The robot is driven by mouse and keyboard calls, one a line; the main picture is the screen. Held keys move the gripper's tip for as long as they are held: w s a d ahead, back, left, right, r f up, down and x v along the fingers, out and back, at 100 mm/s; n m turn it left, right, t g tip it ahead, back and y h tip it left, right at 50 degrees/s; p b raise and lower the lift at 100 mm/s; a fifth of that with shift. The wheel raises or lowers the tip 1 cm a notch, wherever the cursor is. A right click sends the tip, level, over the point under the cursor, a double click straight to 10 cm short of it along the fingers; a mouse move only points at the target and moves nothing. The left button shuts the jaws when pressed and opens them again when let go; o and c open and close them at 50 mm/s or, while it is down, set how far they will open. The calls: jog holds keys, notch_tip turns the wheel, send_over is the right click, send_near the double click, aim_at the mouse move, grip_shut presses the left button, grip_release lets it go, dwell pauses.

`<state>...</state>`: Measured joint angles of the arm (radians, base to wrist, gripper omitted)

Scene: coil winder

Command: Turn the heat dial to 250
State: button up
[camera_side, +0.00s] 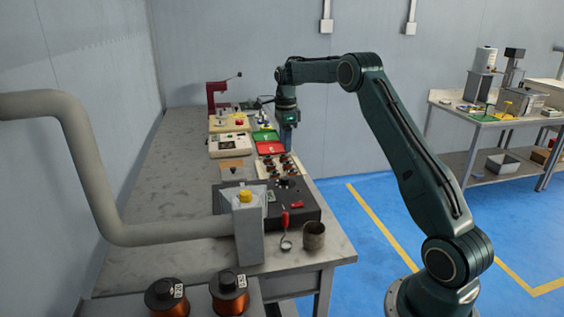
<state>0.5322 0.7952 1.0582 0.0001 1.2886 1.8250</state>
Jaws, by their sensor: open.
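My gripper (288,136) hangs pointing down over the far right part of the long bench, close to the red and green trays. It is small here, its jaws look open, and I see nothing held in it. A dark box (308,211) stands at the near end of the bench, with a small dark knob (284,183) on its top and a red part beside it. This knob may be the heat dial, but no numbers or pointer can be read. My gripper is well behind this box and apart from it.
A grey pipe (75,165) runs in from the left to a post with a yellow cap (245,196). A metal cup (313,236) and copper spools (229,291) are at the near end. A red tray (270,147) lies farther back. The bench's left side is bare.

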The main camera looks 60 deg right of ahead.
aim_at(285, 178)
notch_tip(285, 178, down, 13)
jog(key=shift+r, duration=0.1)
dwell(0.5)
jog(key=c, duration=1)
jog(key=shift+o, duration=0.2)
